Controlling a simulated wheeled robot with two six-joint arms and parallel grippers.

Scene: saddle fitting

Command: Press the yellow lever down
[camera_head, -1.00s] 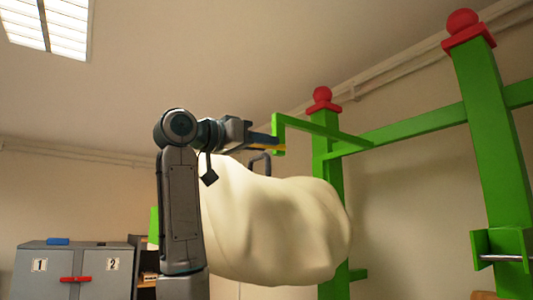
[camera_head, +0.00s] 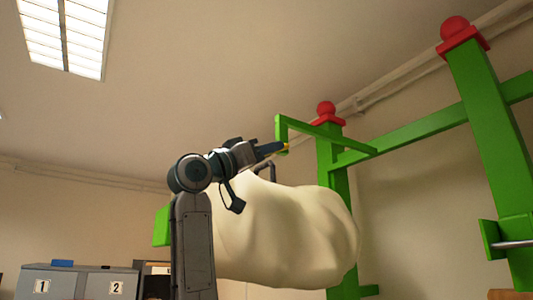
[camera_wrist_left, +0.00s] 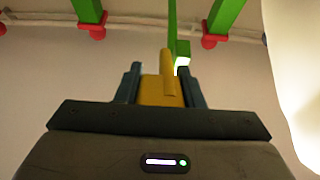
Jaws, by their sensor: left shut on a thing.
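The yellow lever (camera_head: 286,147) shows only as a small yellow bit at the tip of my left gripper (camera_head: 282,147) in the head view. In the left wrist view the yellow lever (camera_wrist_left: 162,88) stands between the two dark fingers of my left gripper (camera_wrist_left: 160,85), which is shut on it. The lever's narrow upper part sticks out past the fingertips. A green bracket (camera_head: 281,128) hangs down right by the gripper tip. My right gripper is not in view.
A large cream rounded body (camera_head: 290,235) hangs just below and right of my left arm. Green posts (camera_head: 330,160) with red knobs and a green rail (camera_head: 425,127) stand behind and right. A grey cabinet (camera_head: 75,284) is at lower left.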

